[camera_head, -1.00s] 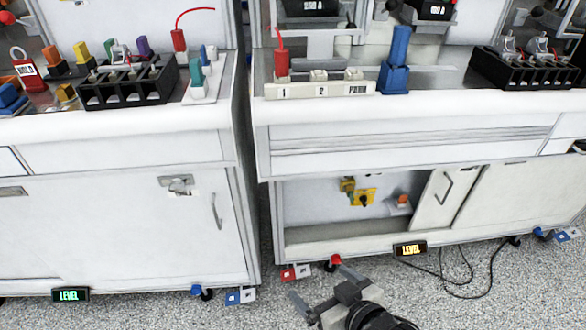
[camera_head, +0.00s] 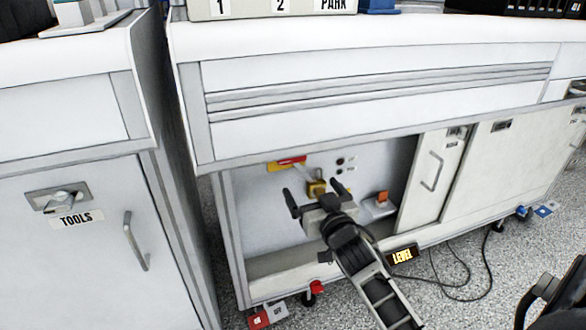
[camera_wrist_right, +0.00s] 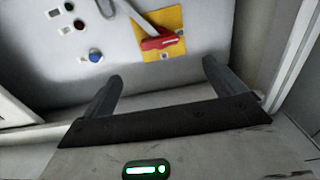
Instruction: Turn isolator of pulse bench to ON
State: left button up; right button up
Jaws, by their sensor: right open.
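The isolator shows in the right wrist view as a red handle (camera_wrist_right: 158,43) on a yellow plate (camera_wrist_right: 167,18). A pale grey strip crosses in front of it. In the head view the red handle (camera_head: 290,162) sits high inside the open lower bay of the right bench, and the bench edge may hide part of its plate. My right gripper (camera_head: 314,190) is open and empty, in front of the bay and below the handle. In the right wrist view its fingers (camera_wrist_right: 158,82) point towards the panel, apart from the handle. My left gripper is not in view.
A brass-yellow piece (camera_head: 316,188) is behind my right fingers. An orange-topped part (camera_head: 381,200) is to the right, near a sliding door (camera_head: 430,180). The bay's lower sill (camera_head: 285,262) is close below. A blue knob (camera_wrist_right: 95,55) is on the panel. Cables lie on the floor.

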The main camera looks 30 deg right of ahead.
pick_arm(q)
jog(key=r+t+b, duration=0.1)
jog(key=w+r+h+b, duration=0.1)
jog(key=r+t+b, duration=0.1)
jog(key=b, duration=0.1)
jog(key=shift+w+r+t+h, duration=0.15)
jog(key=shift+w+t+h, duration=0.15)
pick_arm(e)
jog(key=x, duration=1.2)
jog(key=shift+w, duration=0.3)
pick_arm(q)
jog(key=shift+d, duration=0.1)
pick_arm(e)
jog(key=c, duration=1)
